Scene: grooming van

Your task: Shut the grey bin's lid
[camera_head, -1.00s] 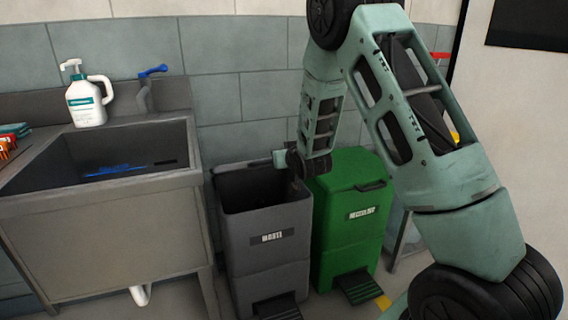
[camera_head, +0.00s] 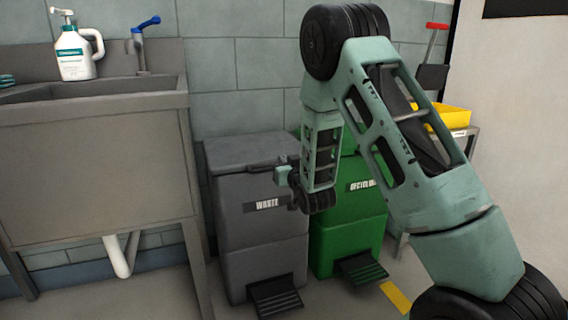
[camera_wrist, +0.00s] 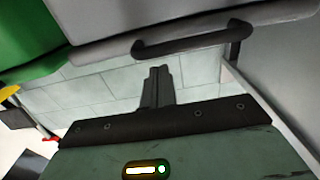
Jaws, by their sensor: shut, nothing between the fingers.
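The grey bin (camera_head: 262,235), labelled WASTE, stands beside the sink. Its lid (camera_head: 245,150) lies flat over the top, and no opening shows. The dark lid handle (camera_head: 272,161) is at the front edge, and it also shows in the wrist view as a black bar (camera_wrist: 192,40). My gripper (camera_head: 282,175) is shut and empty at the front right of the grey bin, close to the handle. In the wrist view its shut fingers (camera_wrist: 158,74) point toward the handle. I cannot tell whether they touch it.
A green bin (camera_head: 340,245) stands right of the grey one, partly behind my arm. Foot pedals jut out at the front of both bins. The metal sink (camera_head: 95,170) is at the left. A yellow tray (camera_head: 450,119) sits at the right.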

